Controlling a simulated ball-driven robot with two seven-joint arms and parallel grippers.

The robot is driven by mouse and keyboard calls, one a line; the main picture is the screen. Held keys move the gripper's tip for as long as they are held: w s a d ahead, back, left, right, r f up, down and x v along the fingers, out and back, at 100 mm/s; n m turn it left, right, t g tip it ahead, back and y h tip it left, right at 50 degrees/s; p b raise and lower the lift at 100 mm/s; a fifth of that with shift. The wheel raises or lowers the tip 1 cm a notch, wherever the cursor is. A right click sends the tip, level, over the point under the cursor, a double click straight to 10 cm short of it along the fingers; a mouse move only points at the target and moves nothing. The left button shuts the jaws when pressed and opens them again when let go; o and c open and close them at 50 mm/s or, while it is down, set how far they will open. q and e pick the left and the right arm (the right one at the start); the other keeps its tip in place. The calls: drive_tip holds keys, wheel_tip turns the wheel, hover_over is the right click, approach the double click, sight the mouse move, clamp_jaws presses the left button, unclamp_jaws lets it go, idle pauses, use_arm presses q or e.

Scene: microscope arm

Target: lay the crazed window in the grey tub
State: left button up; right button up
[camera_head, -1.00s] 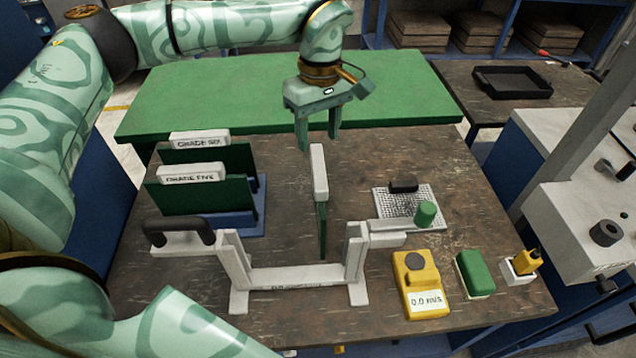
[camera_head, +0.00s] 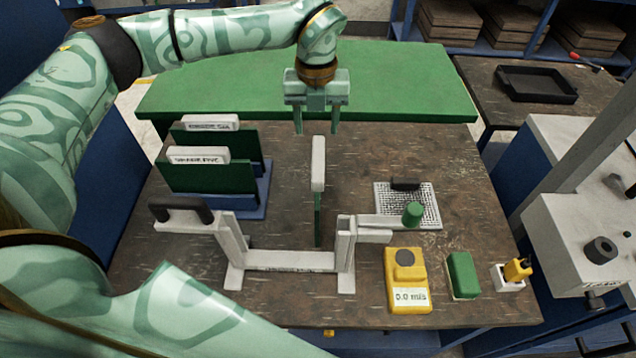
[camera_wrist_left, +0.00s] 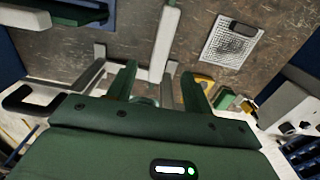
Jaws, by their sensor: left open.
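A square pane with a dense pattern of fine crack-like lines (camera_head: 424,216), which looks like the crazed window, lies flat on the brown table, right of centre. A black grip (camera_head: 405,184) sits at its far edge. The pane also shows at the upper right of the left wrist view (camera_wrist_left: 226,50). My left gripper (camera_head: 316,128) is open and empty, fingers down, to the left of and beyond the pane. A shallow dark tray (camera_head: 537,97) on the back right table may be the grey tub; I cannot tell for sure. My right gripper is out of view.
An upright green plate with a white top (camera_head: 318,165) stands near my left gripper. A blue rack (camera_head: 255,205) holds labelled green plates. A white frame with a green knob (camera_head: 413,212) stands in front. A yellow meter (camera_head: 406,285) and green block (camera_head: 462,275) lie front right.

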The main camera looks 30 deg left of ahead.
sight(317, 156)
use_arm(q)
wheel_tip(317, 156, down, 9)
drive_tip(key=shift+r, duration=0.1)
drive_tip(key=f, duration=0.5)
drive_tip(key=shift+d+f, duration=0.2)
drive_tip(key=shift+f, duration=0.1)
clamp_jaws()
